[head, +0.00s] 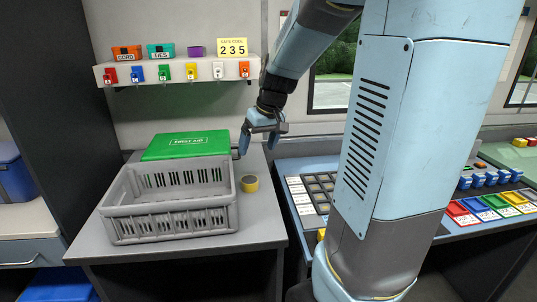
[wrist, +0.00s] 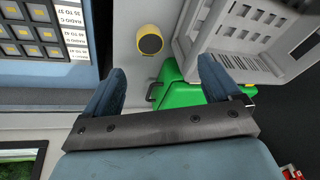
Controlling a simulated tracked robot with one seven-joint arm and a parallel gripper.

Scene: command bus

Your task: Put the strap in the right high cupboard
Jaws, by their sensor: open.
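I cannot pick out a strap for certain. A small yellow roll (head: 250,184) stands on the grey desk right of the crate, and it also shows in the wrist view (wrist: 150,40) as a yellow ring with a dark centre; I cannot tell whether it is rolled strap or tape. My gripper (head: 257,147) is open and empty, above the desk's right back part, behind and above the roll. In the wrist view my gripper (wrist: 158,75) has its fingers wide apart, with the roll beyond them. No high cupboard shows in either view.
A grey slatted crate (head: 170,222) takes up the desk's front left, with a green first aid box (head: 187,145) behind it. A wall shelf (head: 178,72) holds small boxes, with coloured tags hanging below. A blue console table (head: 300,180) stands to the right. The desk's front right is clear.

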